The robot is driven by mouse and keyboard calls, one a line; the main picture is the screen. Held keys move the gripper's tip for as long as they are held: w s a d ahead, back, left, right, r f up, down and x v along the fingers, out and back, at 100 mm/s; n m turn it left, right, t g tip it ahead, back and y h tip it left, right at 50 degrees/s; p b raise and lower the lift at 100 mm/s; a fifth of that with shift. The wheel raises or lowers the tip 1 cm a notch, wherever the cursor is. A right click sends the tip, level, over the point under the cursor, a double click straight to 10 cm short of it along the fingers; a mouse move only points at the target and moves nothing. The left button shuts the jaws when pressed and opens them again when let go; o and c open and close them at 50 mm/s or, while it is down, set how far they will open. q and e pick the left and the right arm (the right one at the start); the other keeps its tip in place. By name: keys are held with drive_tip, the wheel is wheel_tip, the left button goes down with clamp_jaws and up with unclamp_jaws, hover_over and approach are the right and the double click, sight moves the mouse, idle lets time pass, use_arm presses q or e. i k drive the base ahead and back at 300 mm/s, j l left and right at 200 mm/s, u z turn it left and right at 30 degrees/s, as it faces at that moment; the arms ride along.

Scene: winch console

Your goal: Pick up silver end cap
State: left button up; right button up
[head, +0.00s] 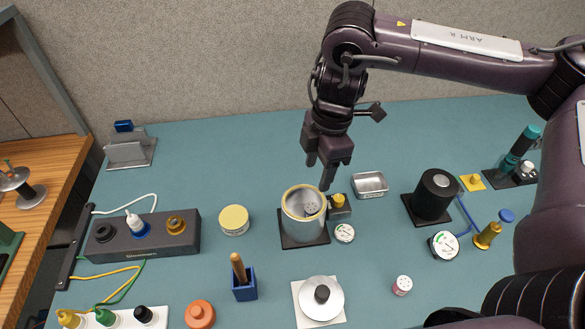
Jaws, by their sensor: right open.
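A silver round cap with a dark knob (328,309), which I take as the silver end cap, lies on a white square pad (301,286) at the front middle of the table. My right gripper (318,174) points down, open and empty, with its fingers apart. It is behind and above the yellow-rimmed grey cylinder (301,231), well beyond the cap in the picture. The cap is uncovered and nothing touches its knob. My left gripper does not show.
A metal tray (370,185) and a black cylinder (433,200) stand farther right.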

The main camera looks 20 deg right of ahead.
sight(321, 298)
drive_tip(key=k+j, duration=0.2)
drive_tip(key=k, duration=0.3)
drive_tip(key=k+j, duration=0.2)
drive_tip(key=k, duration=0.25)
drive_tip(key=k+j, duration=0.15)
drive_tip(key=k, duration=0.35)
